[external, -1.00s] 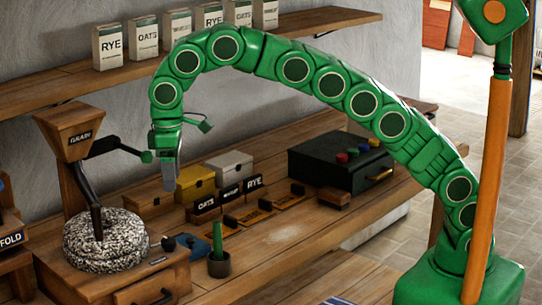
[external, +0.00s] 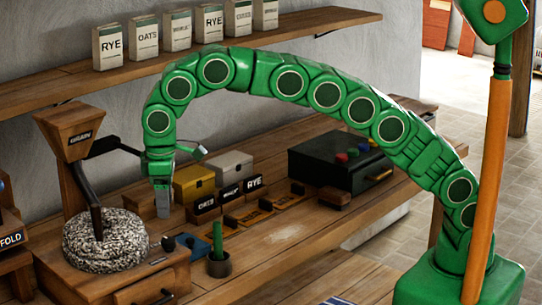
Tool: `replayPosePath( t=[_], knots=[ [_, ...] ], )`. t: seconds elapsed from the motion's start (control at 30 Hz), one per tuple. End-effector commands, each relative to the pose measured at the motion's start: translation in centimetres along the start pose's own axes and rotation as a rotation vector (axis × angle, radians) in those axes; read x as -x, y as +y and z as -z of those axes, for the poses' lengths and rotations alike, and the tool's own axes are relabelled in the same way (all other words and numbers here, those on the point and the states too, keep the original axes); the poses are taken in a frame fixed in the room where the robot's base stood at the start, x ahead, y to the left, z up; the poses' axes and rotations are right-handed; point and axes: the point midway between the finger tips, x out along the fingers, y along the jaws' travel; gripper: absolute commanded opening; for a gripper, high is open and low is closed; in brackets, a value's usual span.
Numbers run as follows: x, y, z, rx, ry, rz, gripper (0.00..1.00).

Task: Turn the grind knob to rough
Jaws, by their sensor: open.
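The mill stands at the left, with a wooden hopper (external: 78,130) labelled GRAIN above a speckled round millstone (external: 105,243) on a wooden base (external: 92,289). A small dark knob (external: 169,244) shows at the right of the millstone, by the base's back corner; it looks like the grind knob, but its markings are too small to read. My gripper (external: 162,212) points down, a little above and behind this knob in the picture, apart from it. Its jaws are open, though the gap hardly shows from this side, and I see nothing held.
A blue object (external: 190,243) and a dark cup (external: 219,265) with a green rod stand right of the knob. Yellow (external: 195,183) and grey (external: 231,168) boxes and labelled blocks stand behind.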

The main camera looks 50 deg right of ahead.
Motion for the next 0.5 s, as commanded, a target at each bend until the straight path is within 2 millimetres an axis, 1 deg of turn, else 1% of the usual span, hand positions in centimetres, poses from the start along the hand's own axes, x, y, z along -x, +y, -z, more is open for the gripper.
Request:
replayPosePath(
  t=[0.1,0.37,0.5],
  knots=[
    [-0.9,0.0,-0.1,0.0,-0.002,0.0,0.63],
    [-1.8,0.0,-0.1,-0.001,-0.003,0.001,0.63],
    [-2.7,0.1,-0.1,-0.001,-0.002,0.001,0.63]
  ],
)
